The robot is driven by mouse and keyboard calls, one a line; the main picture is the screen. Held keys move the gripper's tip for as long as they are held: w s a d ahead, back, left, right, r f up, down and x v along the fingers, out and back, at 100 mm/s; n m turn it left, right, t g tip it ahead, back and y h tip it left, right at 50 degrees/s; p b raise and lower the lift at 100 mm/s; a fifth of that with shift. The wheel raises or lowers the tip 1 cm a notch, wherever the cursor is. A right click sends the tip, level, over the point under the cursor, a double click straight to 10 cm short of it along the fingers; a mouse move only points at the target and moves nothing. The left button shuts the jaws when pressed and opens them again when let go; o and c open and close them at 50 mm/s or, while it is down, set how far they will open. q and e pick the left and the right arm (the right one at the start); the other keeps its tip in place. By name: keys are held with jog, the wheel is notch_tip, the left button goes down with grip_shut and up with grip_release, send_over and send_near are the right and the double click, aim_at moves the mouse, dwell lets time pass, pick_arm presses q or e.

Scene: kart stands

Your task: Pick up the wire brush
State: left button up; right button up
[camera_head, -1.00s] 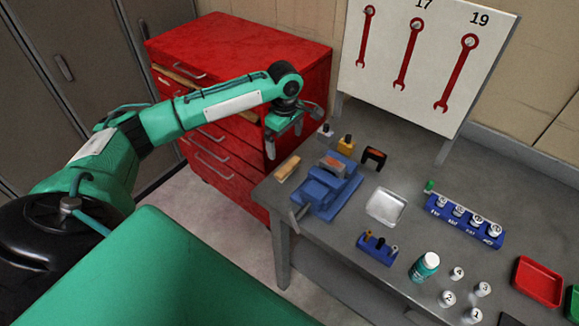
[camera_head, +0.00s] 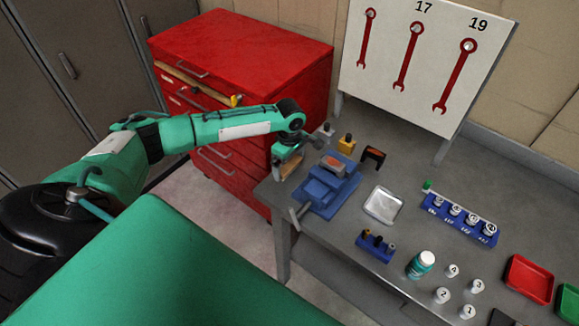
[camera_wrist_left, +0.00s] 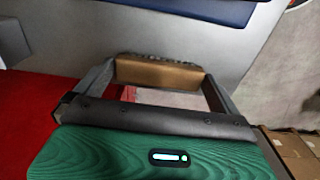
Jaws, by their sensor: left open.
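The wire brush (camera_head: 291,164) has a wooden body and lies at the left edge of the grey workbench, left of the blue vise. My left gripper (camera_head: 284,160) is right over it in the head view and partly hides it. In the left wrist view the brush (camera_wrist_left: 160,73) shows as a brown block with dark bristles along its far side. It lies between the tips of my open left fingers (camera_wrist_left: 158,80). I cannot tell whether the fingers touch it. My right gripper is not in view.
The blue vise (camera_head: 326,188) stands close to the right of the brush. The red drawer cabinet (camera_head: 245,45) is behind and left of the gripper, with one drawer partly open. A silver tray (camera_head: 383,205) and a blue socket rack (camera_head: 460,220) sit farther right.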

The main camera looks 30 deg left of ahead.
aim_at(290, 164)
pick_arm(q)
jog(key=c, duration=0.6)
jog(key=shift+c, duration=0.2)
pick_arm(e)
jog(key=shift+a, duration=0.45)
pick_arm(q)
jog(key=shift+r, duration=0.15)
notch_tip(290, 164, up, 20)
jog(key=b, duration=0.4)
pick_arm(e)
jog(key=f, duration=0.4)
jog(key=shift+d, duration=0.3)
